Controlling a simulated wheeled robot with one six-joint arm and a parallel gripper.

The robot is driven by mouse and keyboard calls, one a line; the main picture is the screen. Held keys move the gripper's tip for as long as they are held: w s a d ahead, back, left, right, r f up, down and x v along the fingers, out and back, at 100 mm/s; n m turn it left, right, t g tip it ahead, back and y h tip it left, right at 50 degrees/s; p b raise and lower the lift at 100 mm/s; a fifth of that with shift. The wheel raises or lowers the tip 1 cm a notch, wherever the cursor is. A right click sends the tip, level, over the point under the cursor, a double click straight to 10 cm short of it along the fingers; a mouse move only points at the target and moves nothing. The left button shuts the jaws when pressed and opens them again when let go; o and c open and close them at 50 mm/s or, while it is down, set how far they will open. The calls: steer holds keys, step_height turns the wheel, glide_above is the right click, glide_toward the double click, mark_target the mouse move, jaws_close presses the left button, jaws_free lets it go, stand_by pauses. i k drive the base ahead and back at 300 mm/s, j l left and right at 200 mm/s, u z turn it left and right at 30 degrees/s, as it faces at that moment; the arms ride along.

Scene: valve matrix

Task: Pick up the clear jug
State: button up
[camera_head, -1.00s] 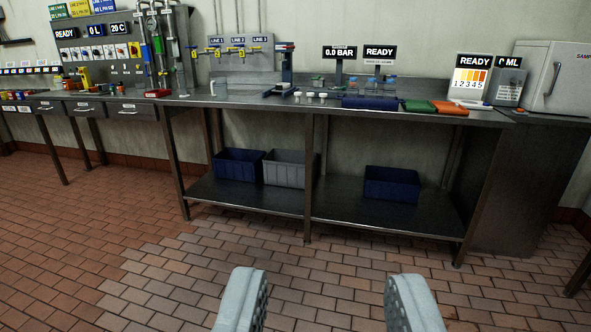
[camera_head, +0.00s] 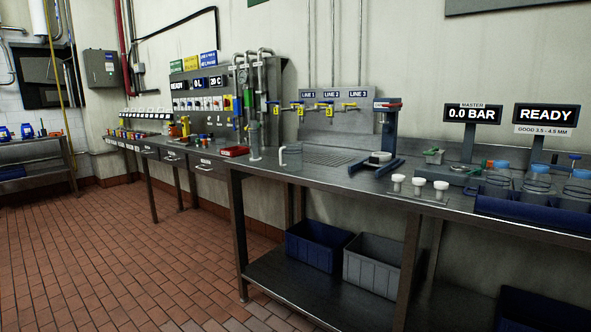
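A clear jug (camera_head: 293,158) stands upright on the steel bench (camera_head: 330,178), near its left front corner. Its pale handle points to the left. It stands left of a drain grid (camera_head: 328,158), below the yellow-handled line valves (camera_head: 325,106). My gripper is out of the picture, so its fingers and their distance from the jug do not show.
A blue press-like stand (camera_head: 384,140) stands right of the jug. A blue bin (camera_head: 318,244) and a grey bin (camera_head: 381,265) sit on the lower shelf. The tiled floor (camera_head: 120,250) is clear at left.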

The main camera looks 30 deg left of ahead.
mark_target(291, 160)
steer(key=i+j+u, duration=0.15)
steer(key=i+u, duration=0.6)
steer(key=i+l+u, duration=0.1)
steer(key=i+u, duration=0.3)
steer(key=i+j, duration=0.25)
steer(key=i, duration=0.25)
steer(key=i+j, duration=0.25)
steer(key=i, duration=0.25)
steer(key=i+j+z, duration=0.65)
steer(key=j, duration=0.15)
steer(key=i+j+z, duration=0.15)
steer(key=j+z, duration=0.2)
steer(key=j, duration=0.1)
